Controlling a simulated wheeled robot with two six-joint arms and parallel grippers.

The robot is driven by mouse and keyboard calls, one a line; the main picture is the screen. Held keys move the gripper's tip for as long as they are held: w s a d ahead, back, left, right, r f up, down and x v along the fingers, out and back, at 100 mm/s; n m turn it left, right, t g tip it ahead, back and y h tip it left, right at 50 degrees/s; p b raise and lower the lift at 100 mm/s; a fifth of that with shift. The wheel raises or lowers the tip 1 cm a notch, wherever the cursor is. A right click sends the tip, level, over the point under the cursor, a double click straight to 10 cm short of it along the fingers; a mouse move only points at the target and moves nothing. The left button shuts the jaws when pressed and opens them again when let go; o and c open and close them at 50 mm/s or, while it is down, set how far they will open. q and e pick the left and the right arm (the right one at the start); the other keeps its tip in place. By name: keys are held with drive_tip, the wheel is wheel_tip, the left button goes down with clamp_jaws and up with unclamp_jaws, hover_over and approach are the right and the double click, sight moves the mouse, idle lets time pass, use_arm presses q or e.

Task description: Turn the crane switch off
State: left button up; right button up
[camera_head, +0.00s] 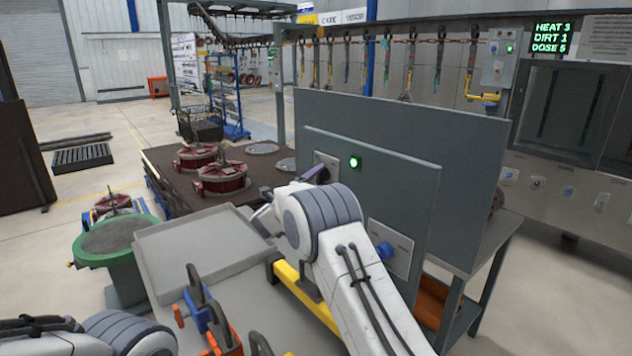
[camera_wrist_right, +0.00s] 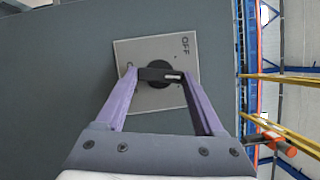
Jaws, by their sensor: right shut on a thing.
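The crane switch (camera_wrist_right: 158,74) is a black rotary knob on a light grey square plate (camera_wrist_right: 130,50), which sits on a dark grey panel. "OFF" is printed at the plate's upper right; another label at the left is mostly hidden by a finger. The knob's bar lies nearly level, with its white mark at the right end. My right gripper (camera_wrist_right: 159,76) has its purple fingers at the bar's two ends and is shut on it. My left gripper is out of view.
A lit green lamp (camera_head: 354,162) is right of the switch. A blue knob (camera_head: 385,251) on its own plate sits lower right. A grey tray (camera_head: 200,245), a green round stand (camera_head: 112,240) and orange-blue tools (camera_head: 208,308) are near my arms.

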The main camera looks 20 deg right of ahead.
drive_tip(key=shift+r+n+y+p, duration=0.3)
drive_tip(key=shift+n+y+p, duration=0.1)
drive_tip(key=shift+n+p, duration=0.4)
drive_tip(key=shift+w+r+n+g+y+p, duration=0.1)
drive_tip(key=shift+n+g+y+p, duration=0.55)
drive_tip(key=shift+n+p, duration=1.75)
drive_tip(key=shift+n+g+y+p, duration=0.15)
drive_tip(key=shift+n+g+p, duration=1.1)
drive_tip(key=shift+p, duration=2.15)
drive_tip(key=o, duration=1.4)
drive_tip(key=shift+a, duration=0.1)
